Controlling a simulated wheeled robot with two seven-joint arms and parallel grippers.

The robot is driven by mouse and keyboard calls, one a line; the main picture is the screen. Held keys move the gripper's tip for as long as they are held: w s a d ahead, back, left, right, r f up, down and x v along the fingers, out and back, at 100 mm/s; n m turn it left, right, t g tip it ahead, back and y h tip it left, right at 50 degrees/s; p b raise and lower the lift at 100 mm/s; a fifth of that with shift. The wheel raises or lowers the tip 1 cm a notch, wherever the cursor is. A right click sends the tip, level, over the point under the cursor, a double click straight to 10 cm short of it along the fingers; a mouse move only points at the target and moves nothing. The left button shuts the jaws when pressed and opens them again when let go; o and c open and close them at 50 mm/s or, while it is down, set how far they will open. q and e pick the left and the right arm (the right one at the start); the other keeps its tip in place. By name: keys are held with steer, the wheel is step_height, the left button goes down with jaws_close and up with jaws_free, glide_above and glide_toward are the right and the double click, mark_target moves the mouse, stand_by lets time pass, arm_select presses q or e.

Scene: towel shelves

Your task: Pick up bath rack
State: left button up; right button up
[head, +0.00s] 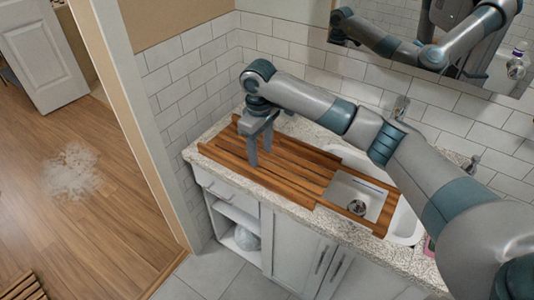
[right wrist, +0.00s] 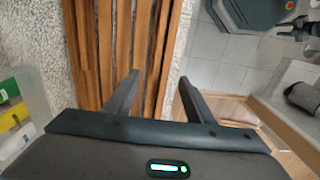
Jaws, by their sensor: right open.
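The bath rack (head: 290,172) is a long brown wooden slatted board lying on the counter and across the sink, with a rectangular opening towards its right end. Its slats also fill the upper left of the right wrist view (right wrist: 122,40). My right gripper (head: 260,157) is open and empty, pointing down at the rack's left part. In the right wrist view, the open jaws (right wrist: 158,78) straddle the rack's long edge rail, one finger over the slats and one beyond the rail. I cannot tell whether the fingers touch the rack. My left gripper is not in view.
The speckled counter (head: 345,228) holds a white sink (head: 405,222), partly under the rack, with a faucet (head: 400,107) behind it. A tiled wall and a mirror (head: 400,55) stand close behind. White cabinets (head: 300,245) are below. Open wooden floor (head: 100,230) lies left, beyond a door frame.

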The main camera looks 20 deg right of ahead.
mark_target(260, 168)
steer(key=shift+f, duration=1.15)
steer(key=shift+f+p, duration=0.1)
steer(key=shift+p, duration=0.25)
steer(key=shift+f, duration=0.3)
steer(key=f+p, duration=0.2)
steer(key=f, duration=0.1)
steer(key=shift+a, duration=0.2)
steer(key=shift+f, duration=0.7)
steer(key=c, duration=1.2)
steer(key=shift+w+r, duration=0.1)
jaws_close()
